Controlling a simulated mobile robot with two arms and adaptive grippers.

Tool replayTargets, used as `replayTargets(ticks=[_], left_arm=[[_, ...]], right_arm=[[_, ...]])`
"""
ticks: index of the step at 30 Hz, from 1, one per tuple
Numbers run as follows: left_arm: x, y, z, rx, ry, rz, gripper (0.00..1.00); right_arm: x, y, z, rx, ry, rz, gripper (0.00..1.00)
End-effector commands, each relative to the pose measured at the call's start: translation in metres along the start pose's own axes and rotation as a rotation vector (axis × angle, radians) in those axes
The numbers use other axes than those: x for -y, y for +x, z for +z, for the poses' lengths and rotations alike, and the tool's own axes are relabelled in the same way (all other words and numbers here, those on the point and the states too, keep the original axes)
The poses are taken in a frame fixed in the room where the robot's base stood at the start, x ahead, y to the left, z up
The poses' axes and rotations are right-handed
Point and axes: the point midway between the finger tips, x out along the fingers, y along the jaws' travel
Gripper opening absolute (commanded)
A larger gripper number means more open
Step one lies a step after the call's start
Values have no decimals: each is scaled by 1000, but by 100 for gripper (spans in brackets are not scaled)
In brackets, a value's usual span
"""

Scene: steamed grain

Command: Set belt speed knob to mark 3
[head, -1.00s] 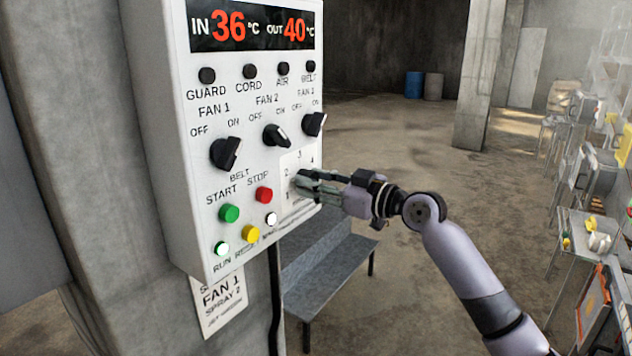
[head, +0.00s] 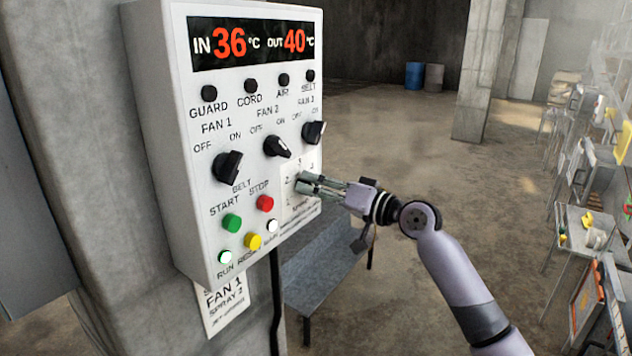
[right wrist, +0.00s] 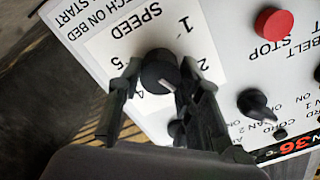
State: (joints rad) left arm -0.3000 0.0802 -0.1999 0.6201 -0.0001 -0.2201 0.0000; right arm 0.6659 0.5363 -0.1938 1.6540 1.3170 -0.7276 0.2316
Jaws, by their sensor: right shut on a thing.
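The belt speed knob (right wrist: 158,70) is black with a white pointer line, on a white plate (right wrist: 95,50) marked SPEED, upside down in the right wrist view. Marks 1, 2, 4 and 5 show around it. Mark 3 is hidden there behind a finger. The pointer slants toward the lower right, on the side between 4 and 2. My right gripper (head: 308,184) is at this plate on the control panel (head: 170,120). Its fingers (right wrist: 160,78) are shut on the knob from both sides. In the head view the fingers mostly cover the knob. My left gripper is not in view.
Close by are the red stop button (head: 265,202), green start button (head: 232,222) and fan knobs (head: 277,146). A grey bench (head: 325,265) stands below the panel. Cluttered tables (head: 580,235) line the right. Open floor lies between.

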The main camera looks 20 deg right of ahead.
Motion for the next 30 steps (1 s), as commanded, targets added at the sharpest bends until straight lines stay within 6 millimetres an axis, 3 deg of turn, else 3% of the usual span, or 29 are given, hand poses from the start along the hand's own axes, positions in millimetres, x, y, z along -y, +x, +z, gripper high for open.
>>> replayTargets(ticks=[15, 30], left_arm=[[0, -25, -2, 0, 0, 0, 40], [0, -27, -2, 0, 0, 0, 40]], right_arm=[[-1, 0, 0, 2, 329, 2, 5], [-1, 0, 1, 1, 382, 1, 5]])
